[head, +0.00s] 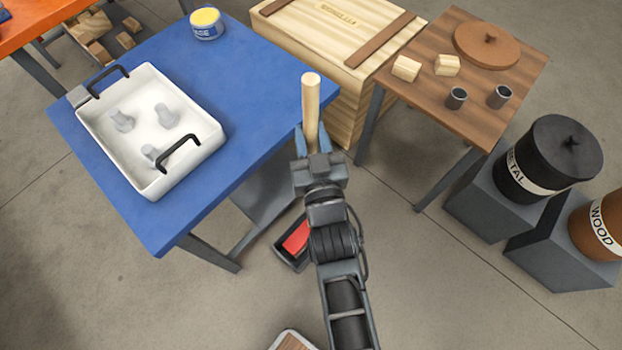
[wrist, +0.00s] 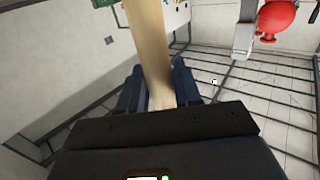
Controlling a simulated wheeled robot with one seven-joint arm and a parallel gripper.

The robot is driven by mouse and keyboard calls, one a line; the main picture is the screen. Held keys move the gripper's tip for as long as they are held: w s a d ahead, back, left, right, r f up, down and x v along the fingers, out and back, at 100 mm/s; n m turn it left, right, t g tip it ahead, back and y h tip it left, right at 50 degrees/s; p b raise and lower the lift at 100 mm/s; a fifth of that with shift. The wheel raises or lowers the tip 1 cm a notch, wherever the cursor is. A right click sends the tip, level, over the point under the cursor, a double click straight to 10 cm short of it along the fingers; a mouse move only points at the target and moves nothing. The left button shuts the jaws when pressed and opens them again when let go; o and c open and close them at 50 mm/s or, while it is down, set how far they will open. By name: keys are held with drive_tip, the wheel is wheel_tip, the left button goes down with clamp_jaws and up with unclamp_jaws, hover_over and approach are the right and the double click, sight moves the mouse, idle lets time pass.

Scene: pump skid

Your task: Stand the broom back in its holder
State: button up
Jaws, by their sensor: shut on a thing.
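The pale wooden pole of the broom (head: 311,97) stands nearly upright between the blue fingers of my gripper (head: 312,142), its rounded top end rising above them. In the wrist view the pole (wrist: 149,45) runs up and slightly left from between the two fingers (wrist: 159,92). My gripper is shut on this pole. The broom's lower end and bristles are hidden behind my arm or out of view. I cannot make out the broom holder for certain in either view.
A blue table (head: 239,77) with a white tray (head: 92,131) stands left of my gripper. A wooden crate (head: 345,28) and brown table (head: 440,98) are behind and right. A dark open box (head: 288,258) with something red (head: 297,237) lies on the floor beside my arm. Black (head: 550,150) and brown bins stand right.

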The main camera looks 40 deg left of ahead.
wheel_tip(320, 180, down, 9)
drive_tip(key=b, duration=0.1)
drive_tip(key=shift+f, duration=0.15)
idle(0.3)
drive_tip(key=shift+f, duration=0.15)
drive_tip(key=o, duration=1)
drive_tip(key=shift+f, duration=0.1)
drive_tip(key=shift+o, duration=0.2)
drive_tip(key=v, duration=1.2)
